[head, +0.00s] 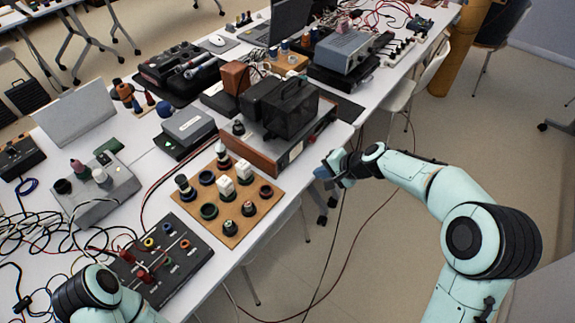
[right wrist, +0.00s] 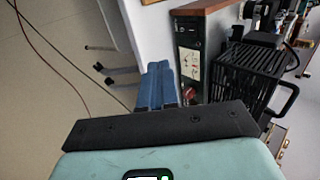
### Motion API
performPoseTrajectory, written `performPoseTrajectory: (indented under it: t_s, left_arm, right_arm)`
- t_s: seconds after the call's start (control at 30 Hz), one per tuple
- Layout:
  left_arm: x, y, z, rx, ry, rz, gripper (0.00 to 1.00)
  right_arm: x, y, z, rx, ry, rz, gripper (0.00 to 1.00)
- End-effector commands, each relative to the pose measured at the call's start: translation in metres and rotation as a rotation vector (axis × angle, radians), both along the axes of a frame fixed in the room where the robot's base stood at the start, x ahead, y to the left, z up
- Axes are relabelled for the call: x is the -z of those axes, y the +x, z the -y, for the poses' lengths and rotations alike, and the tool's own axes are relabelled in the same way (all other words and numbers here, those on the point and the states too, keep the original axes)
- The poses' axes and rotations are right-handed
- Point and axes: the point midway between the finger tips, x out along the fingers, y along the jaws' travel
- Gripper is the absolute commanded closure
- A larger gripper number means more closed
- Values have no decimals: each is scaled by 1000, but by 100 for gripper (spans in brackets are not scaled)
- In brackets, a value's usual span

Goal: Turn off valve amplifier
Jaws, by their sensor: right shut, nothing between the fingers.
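The valve amplifier (head: 262,163) has wooden sides and a black cage on top. My right gripper (head: 327,172) is shut and empty, just off the table edge beside the amplifier's front. Its blue fingers (right wrist: 157,86) show close to the panel; I cannot tell whether they touch it. My left arm shows at the lower left, but its gripper is out of view.
A wooden board (head: 239,231) with several knobs and valves lies in front of the amplifier. A dark box with coloured jacks (head: 168,262) is nearer. A grey device (head: 190,126) stands left of the amplifier. Loose cables hang to the floor. The aisle at right is open.

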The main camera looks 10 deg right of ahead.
Motion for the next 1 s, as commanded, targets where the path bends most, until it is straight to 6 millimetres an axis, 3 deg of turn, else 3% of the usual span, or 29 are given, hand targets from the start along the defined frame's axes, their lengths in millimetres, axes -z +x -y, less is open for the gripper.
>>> performPoseTrajectory:
  t_s: [0.13, 0.47, 0.67, 1.0]
  left_arm:
    - [1, 0, 0, 0, 0, 0, 57]
    - [1, 0, 0, 0, 0, 0, 57]
    - [1, 0, 0, 0, 0, 0, 57]
    - [1, 0, 0, 0, 0, 1, 57]
  right_arm:
    - [-11, 3, 0, 1, 13, 15, 100]
    - [-8, 4, -1, 1, 12, 12, 100]
    - [12, 17, -13, 0, 14, 10, 100]
    - [65, 56, -43, -1, 13, 10, 100]
